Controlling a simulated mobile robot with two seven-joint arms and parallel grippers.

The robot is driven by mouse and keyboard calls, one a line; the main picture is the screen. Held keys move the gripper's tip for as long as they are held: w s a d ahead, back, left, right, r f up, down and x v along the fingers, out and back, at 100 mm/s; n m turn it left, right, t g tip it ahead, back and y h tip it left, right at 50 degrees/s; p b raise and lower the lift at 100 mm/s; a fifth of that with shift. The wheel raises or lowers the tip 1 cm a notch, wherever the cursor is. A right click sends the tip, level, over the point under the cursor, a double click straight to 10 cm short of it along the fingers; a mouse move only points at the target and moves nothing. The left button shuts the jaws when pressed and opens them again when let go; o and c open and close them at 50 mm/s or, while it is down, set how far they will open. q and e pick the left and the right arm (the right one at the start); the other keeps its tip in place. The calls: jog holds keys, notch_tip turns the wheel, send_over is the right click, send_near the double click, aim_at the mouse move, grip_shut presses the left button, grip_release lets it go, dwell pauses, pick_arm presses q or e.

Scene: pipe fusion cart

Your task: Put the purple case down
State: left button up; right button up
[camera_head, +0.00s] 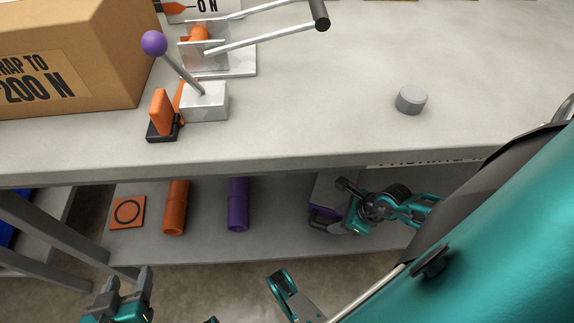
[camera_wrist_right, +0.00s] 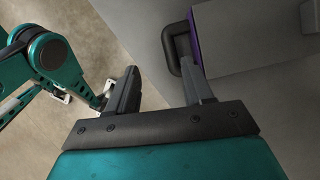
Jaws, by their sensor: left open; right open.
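The purple case (camera_head: 325,193) is on the grey lower shelf below the worktop, partly hidden by my right gripper (camera_head: 347,205). In the right wrist view the case (camera_wrist_right: 250,35) shows a grey side, a purple strip and a dark handle (camera_wrist_right: 173,50). There my right gripper (camera_wrist_right: 160,82) has its fingers apart with nothing clamped between them. The handle is just beyond the fingertips, nearer the right finger; I cannot tell if they touch. My left gripper (camera_head: 128,284) is open and empty, low at the left in front of the shelf.
The lower shelf (camera_head: 205,248) also holds a purple cylinder (camera_head: 238,205), an orange cylinder (camera_head: 175,207) and an orange square (camera_head: 127,212). Above it, the worktop (camera_head: 310,110) carries a cardboard box (camera_head: 80,60), a lever device (camera_head: 204,101) and a grey knob (camera_head: 411,100). Table legs stand at left.

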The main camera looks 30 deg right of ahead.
jog(key=w+a+r+m+t, duration=0.4)
jog(key=a+r+m, duration=0.3)
jog(key=m, duration=0.8)
jog(key=w+a+r+m+t, duration=0.5)
jog(key=r+m, duration=0.4)
jog(key=m, duration=0.6)
jog(key=s+a+m+g, duration=0.1)
jog(key=m, duration=0.2)
jog(key=s+a+m+g, duration=0.1)
jog(key=m, duration=0.2)
jog(key=a+m, duration=0.2)
jog(key=m, duration=0.2)
jog(key=shift+s+a+g, duration=0.1)
jog(key=shift+s+g, duration=0.3)
